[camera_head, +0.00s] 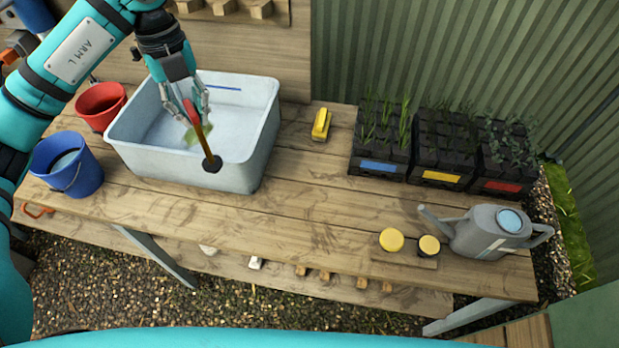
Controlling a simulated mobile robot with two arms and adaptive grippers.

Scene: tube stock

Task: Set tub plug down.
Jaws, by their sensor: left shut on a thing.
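The tub plug (212,163) is a black disc on a wooden stick with a red upper end. My left gripper (197,112) comes down from above and is shut on the stick near its red end. The stick is tilted, its black end toward the near side. The white tub (262,130) stands on the bench below. The black end overlaps the tub's near rim in the picture; I cannot tell whether it touches. A greenish patch (194,135) shows inside the tub behind the stick. My right gripper is not in view.
A red bucket (99,104) and a blue bucket (78,172) stand left of the tub. A yellow item (321,124) lies right of it. The bench middle (300,200) is clear.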

